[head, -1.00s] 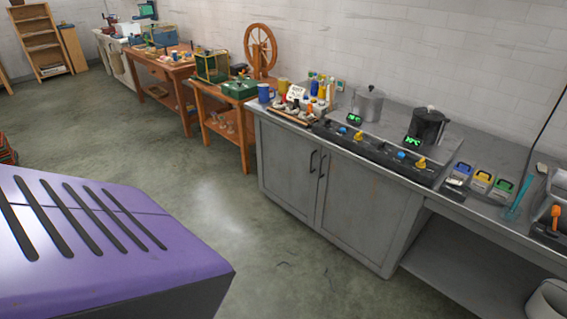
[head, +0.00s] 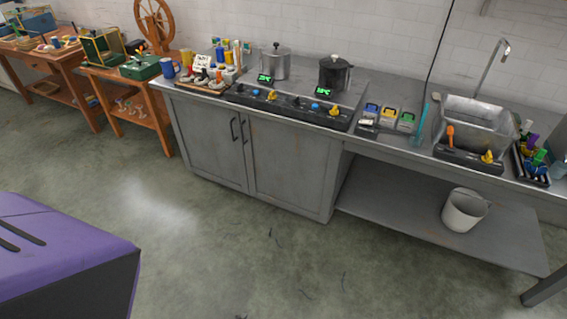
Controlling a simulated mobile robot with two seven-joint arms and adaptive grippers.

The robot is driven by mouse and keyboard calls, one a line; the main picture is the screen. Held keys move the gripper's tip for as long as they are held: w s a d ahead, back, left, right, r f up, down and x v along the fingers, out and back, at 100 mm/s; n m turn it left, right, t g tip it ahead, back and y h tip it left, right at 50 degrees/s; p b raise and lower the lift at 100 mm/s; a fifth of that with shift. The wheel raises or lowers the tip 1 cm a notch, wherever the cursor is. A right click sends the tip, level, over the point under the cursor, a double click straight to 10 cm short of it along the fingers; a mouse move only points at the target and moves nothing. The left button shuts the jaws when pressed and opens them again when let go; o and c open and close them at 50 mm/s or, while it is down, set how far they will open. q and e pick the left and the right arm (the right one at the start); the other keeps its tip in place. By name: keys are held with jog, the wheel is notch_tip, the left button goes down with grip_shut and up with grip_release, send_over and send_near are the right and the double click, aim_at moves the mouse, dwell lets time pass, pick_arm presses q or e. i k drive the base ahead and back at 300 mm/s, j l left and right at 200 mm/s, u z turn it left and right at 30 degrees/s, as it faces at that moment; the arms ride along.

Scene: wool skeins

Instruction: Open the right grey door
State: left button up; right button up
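The right grey door (head: 289,172) is the right one of two doors in the grey cabinet under the counter. It is shut, with a dark upright handle (head: 244,131) at its upper left edge. The left grey door (head: 208,140) is shut too, and its dark handle (head: 233,129) sits close beside the other one. Neither of my grippers shows in the head view.
The counter (head: 391,149) carries two pots, a dark control strip (head: 287,106), several small coloured boxes and a sink (head: 477,122). A white bucket (head: 463,212) stands on the low shelf at right. The floor (head: 215,235) before the doors is clear.

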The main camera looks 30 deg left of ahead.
aim_at(293, 168)
jog(key=i+j+u, duration=0.15)
jog(key=i+j, duration=0.2)
jog(key=i+j+u, duration=0.2)
jog(key=i, duration=0.25)
jog(key=i+j+u, duration=0.15)
jog(key=i+j, duration=0.15)
jog(key=i, duration=0.15)
jog(key=i+j+u, duration=0.15)
jog(key=i, duration=0.25)
